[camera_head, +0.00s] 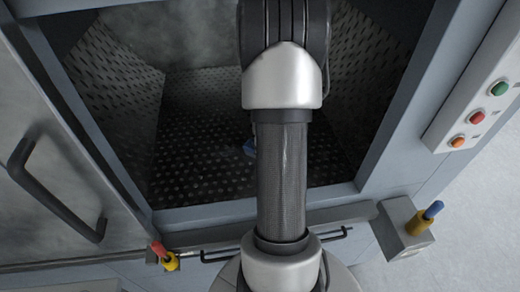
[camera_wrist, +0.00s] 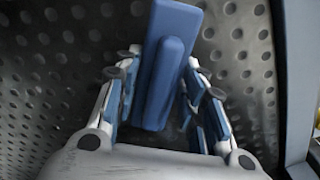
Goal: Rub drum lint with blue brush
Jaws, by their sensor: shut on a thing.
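The blue brush (camera_wrist: 178,22) shows in the wrist view as a blue block with a long raised grip. My gripper (camera_wrist: 159,70) is shut on this grip, with its fingers on both sides. The perforated metal drum wall (camera_wrist: 50,60) lies behind the brush; whether the brush touches it I cannot tell. In the head view my arm reaches into the drum (camera_head: 205,170) and hides most of the gripper. A small blue patch (camera_head: 249,147) shows beside the arm inside the drum. I cannot make out separate lint on the drum surface.
The open door with a dark handle (camera_head: 55,190) stands at the left. A red-and-yellow fitting (camera_head: 164,257) and a blue-and-yellow fitting (camera_head: 425,217) sit by the front sill. A button panel (camera_head: 485,100) is at the right. The frame's right edge (camera_wrist: 298,80) is close in the wrist view.

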